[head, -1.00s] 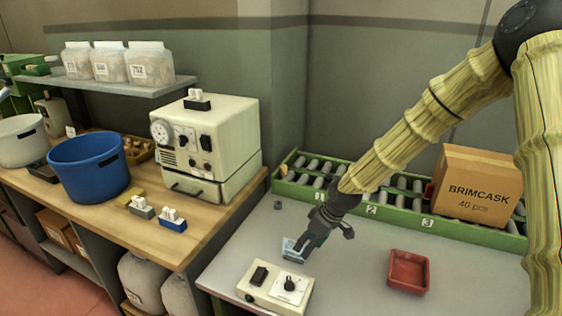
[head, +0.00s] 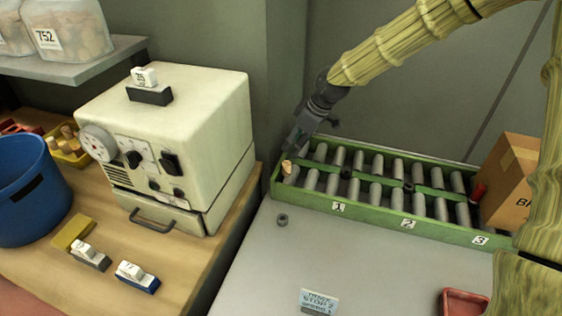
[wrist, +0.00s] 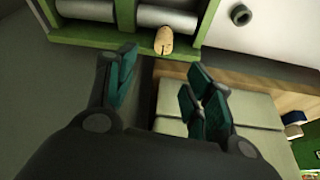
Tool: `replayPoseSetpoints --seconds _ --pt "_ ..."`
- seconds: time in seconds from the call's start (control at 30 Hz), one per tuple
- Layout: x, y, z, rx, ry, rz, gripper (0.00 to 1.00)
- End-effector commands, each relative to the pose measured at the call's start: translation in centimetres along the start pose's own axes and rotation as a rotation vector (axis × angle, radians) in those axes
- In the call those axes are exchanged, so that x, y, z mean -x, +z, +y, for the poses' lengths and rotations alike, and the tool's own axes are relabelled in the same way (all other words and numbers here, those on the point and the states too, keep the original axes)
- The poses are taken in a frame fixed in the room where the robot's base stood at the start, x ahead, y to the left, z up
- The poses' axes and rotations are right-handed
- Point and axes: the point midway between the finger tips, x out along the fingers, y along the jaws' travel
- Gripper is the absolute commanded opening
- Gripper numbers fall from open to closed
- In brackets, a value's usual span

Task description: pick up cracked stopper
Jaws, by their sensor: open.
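A small tan cork stopper (head: 287,168) sits at the left end of the green roller conveyor (head: 372,208). In the wrist view the stopper (wrist: 164,40) shows a dark crack line, and it lies at the conveyor's green edge beside a roller. My gripper (head: 290,148) is just above and behind the stopper in the head view. In the wrist view my gripper (wrist: 160,80) has its two teal-padded fingers spread apart with nothing between them. The stopper lies beyond the fingertips, roughly in line with the gap, and appears apart from them.
A cream machine (head: 175,145) stands left of the conveyor. A grey ring (head: 282,220) lies on the grey table, with a small sign (head: 318,301) and a red tray (head: 466,303) nearer the front. A cardboard box (head: 512,185) is at the conveyor's right end.

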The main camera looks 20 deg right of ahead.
Motion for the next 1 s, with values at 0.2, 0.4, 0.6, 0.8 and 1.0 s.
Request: replayPoseSetpoints --seconds 0.2,0.4,0.6,0.8,1.0 --pt "-2.7 0.1 0.1 -0.003 -0.003 -0.004 0.52" --pt "-5.5 -0.5 0.9 -0.003 -0.012 -0.012 0.52" --pt "-6.1 -0.6 1.0 -0.003 -0.012 -0.012 0.52" --pt "-7.8 -0.4 1.4 -0.002 -0.013 -0.013 0.52" --pt "-9.8 -0.2 1.6 -0.003 -0.013 -0.013 0.52"
